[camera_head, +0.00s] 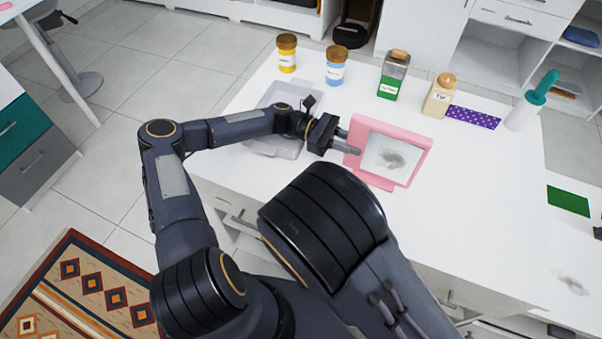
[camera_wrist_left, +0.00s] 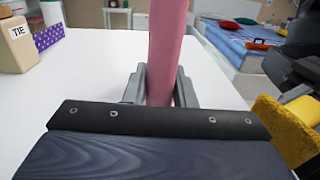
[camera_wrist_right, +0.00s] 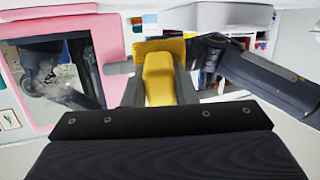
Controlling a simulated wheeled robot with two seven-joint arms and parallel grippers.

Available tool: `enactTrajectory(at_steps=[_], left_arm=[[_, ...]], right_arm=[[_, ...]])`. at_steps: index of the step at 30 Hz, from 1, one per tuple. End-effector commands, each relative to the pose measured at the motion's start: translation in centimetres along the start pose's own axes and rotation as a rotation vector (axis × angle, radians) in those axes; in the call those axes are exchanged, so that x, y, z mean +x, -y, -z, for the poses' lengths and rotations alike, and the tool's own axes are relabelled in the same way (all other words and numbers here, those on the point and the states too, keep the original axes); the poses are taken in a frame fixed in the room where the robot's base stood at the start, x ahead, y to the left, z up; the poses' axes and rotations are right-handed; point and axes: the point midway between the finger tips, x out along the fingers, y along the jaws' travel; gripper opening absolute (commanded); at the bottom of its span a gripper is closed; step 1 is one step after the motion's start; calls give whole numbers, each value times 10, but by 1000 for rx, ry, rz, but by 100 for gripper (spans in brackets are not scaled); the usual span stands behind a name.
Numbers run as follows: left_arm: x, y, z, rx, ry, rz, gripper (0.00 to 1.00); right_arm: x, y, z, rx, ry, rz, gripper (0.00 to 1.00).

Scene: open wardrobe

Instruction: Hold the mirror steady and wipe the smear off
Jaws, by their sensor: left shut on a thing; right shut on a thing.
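The pink-framed mirror (camera_head: 353,165) stands tilted on the white table, with a grey smear (camera_head: 393,159) on its glass. My left gripper (camera_head: 350,141) is shut on the frame's left edge. In the left wrist view, the pink frame (camera_wrist_left: 166,50) runs up between the fingers (camera_wrist_left: 160,88). My right gripper (camera_wrist_right: 157,75) is shut on a yellow sponge-like block (camera_wrist_right: 160,85). The mirror's pink frame (camera_wrist_right: 110,60) is beside it at the left, and the block looks apart from the glass. The block also shows in the left wrist view (camera_wrist_left: 285,125). My right gripper is hidden in the head view.
A grey tray (camera_head: 265,147) lies left.

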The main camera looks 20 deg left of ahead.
Motion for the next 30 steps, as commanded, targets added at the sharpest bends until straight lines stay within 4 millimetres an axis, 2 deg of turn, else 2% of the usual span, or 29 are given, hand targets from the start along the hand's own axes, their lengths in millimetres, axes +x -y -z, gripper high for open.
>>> enactTrajectory(at_steps=[6, 9, 12, 16, 30], left_arm=[[0, 0, 0, 0, 1, 0, 5], [0, 0, 0, 0, 1, 0, 5], [0, 0, 0, 0, 1, 0, 5], [0, 0, 0, 0, 1, 1, 5], [0, 0, 0, 0, 1, 0, 5]], right_arm=[[-18, -64, 5, 33, -116, -292, 7], [-27, -82, 10, 37, -149, -356, 7], [-32, -92, 13, 37, -167, -382, 7], [-29, -96, 15, 38, -173, -392, 7], [13, -113, 22, 38, -171, -390, 7]])
